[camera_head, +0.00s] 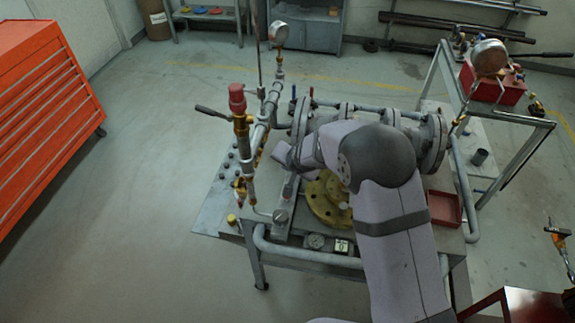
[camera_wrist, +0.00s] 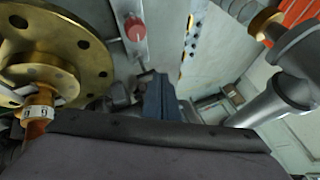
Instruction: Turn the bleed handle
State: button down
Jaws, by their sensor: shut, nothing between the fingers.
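My gripper (camera_wrist: 158,82) shows as dark blue-grey fingers at the middle of the wrist view, shut and empty. In the head view my own arm covers most of it. I cannot tell for certain which part is the bleed handle. A black lever (camera_head: 211,111) sticks out left from the upright brass valve with a red cap (camera_head: 237,98).
A yellow flange (camera_wrist: 62,45) is close on the left in the wrist view, and a grey pipe (camera_wrist: 290,85) is on the right. The table carries a gauge (camera_head: 316,241) and a red tray (camera_head: 443,208). An orange tool chest (camera_head: 45,115) stands left, with clear floor between.

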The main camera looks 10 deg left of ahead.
jog(key=shift+s+d+r, duration=0.2)
jog(key=shift+s+r, duration=0.1)
jog(key=shift+r, duration=0.1)
jog(key=c, duration=2.1)
grip_release()
jog(key=o, duration=0.5)
jog(key=shift+f, duration=0.25)
jog(key=shift+c, duration=0.2)
jog(key=o, duration=0.3)
jog(key=w+f+n+t+b, duration=0.1)
jog(key=f, duration=0.1)
jog(key=w+f+n+t+b, duration=0.1)
jog(key=f+n+b, duration=0.1)
jog(key=w+f+n+t+b, duration=0.1)
jog(key=f+t, duration=0.1)
jog(key=shift+w+d+f, duration=0.2)
jog(key=shift+d+f, duration=0.15)
jog(key=shift+d, duration=0.05)
jog(key=shift+o, duration=0.2)
jog(key=shift+w+f+n+t+b, duration=0.1)
jog(key=shift+f+n+t+b, duration=0.35)
jog(key=shift+n+t+b, duration=0.35)
jog(key=shift+n+t+y+b, duration=0.3)
jog(key=shift+n+t, duration=0.2)
jog(key=shift+n, duration=0.1)
jog(key=shift+w+f, duration=0.1)
jog(key=shift+p+x, duration=1)
jog(key=shift+x, duration=2.6)
